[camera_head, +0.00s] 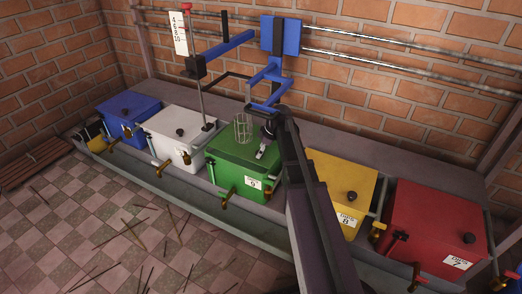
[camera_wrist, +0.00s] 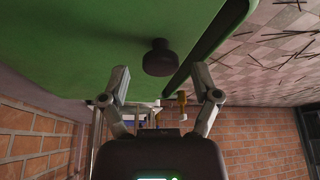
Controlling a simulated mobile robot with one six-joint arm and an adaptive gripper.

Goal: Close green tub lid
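The green tub (camera_head: 228,181) stands in the middle of the row with its label on the front. Its green lid (camera_head: 230,149) also fills the upper part of the wrist view (camera_wrist: 75,40), with a black knob (camera_wrist: 160,58) on it. A dark gap runs between the lid and a green edge at the right in the wrist view. I cannot tell how far the lid is open. My gripper (camera_head: 261,152) is over the lid's right part in the head view. In the wrist view my gripper (camera_wrist: 161,82) is open and empty, its fingertips on either side of the knob's near side.
A wire cage (camera_head: 242,128) is by the lid's back edge. Blue (camera_head: 128,106), white (camera_head: 170,122), yellow (camera_head: 340,175) and red (camera_head: 435,215) tubs stand in the row. A blue linkage (camera_head: 268,90) hangs behind my arm. Brass taps stick out in front.

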